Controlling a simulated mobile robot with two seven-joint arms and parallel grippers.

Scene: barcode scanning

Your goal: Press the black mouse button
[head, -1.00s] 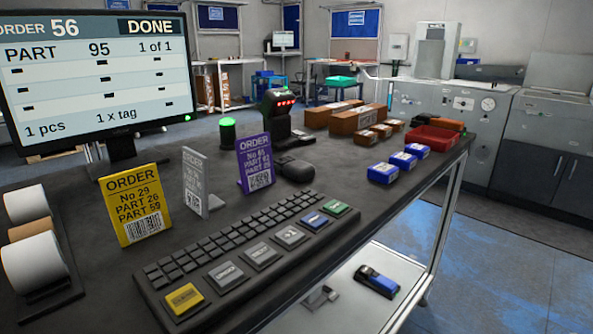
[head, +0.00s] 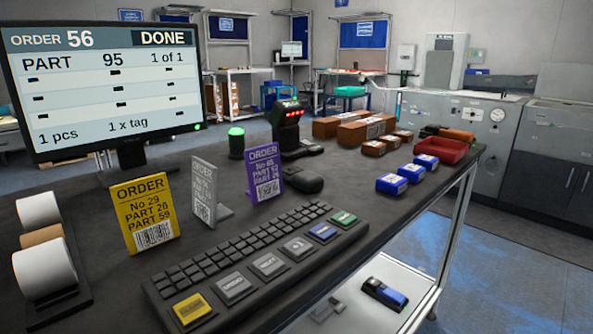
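The black mouse (head: 303,182) lies on the dark worktop, just right of the purple order card (head: 264,171) and beyond the right end of the keyboard (head: 250,255). It is small in view and its separate buttons cannot be made out. Nothing touches it. Neither of my grippers shows in the head view.
The monitor (head: 105,85) reads order 56, done. Yellow (head: 144,212) and grey (head: 206,190) order cards stand behind the keyboard. A scanner (head: 289,125) and green light (head: 236,142) stand behind the mouse. Blue boxes (head: 391,184) and a red tray (head: 447,150) sit to the right.

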